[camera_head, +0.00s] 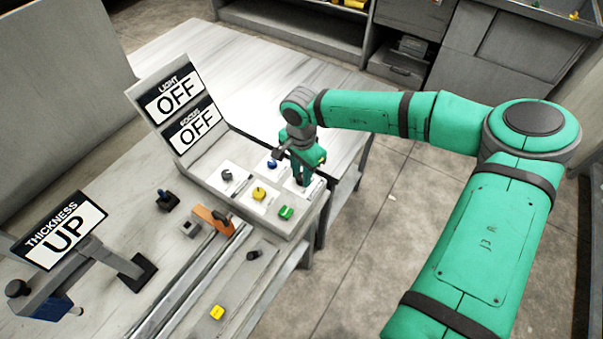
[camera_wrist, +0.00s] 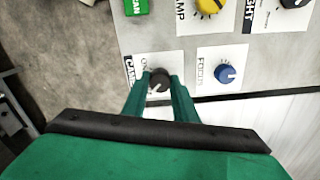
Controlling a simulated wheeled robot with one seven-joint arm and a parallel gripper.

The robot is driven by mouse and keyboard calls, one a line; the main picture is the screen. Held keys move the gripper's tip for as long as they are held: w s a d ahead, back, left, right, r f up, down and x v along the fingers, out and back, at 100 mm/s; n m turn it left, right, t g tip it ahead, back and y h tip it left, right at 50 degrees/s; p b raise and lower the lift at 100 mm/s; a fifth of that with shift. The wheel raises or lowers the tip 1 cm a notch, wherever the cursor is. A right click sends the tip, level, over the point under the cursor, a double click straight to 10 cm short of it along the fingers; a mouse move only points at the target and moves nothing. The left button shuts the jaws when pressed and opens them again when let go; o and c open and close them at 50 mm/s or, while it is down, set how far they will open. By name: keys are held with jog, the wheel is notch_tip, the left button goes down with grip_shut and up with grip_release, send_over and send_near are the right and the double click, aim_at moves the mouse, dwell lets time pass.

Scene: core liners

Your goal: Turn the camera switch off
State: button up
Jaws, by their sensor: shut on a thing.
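The camera switch is a dark round knob (camera_wrist: 159,80) on a white label at the panel's edge, in the wrist view. Its label is partly covered by my fingers, and the letters that show begin "CAM". My gripper (camera_wrist: 160,92) is over this knob with one finger on each side, shut on it. In the head view my gripper (camera_head: 303,180) points down at the panel's right back corner and hides the knob. The control panel (camera_head: 220,199) carries a raised sign board reading LIGHT OFF (camera_head: 174,94) and FOCUS OFF (camera_head: 191,128).
Close to my gripper is the blue focus knob (camera_wrist: 225,73). A yellow clamp knob (camera_wrist: 208,4), a green scan button (camera_wrist: 136,7) and a dark light knob (camera_head: 227,175) are also on the panel. A THICKNESS UP sign (camera_head: 62,233) stands at left.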

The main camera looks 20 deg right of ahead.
aim_at(301, 176)
jog(key=o, duration=1)
jog(key=shift+o, duration=0.2)
notch_tip(301, 176, up, 11)
jog(key=shift+w+f, duration=0.1)
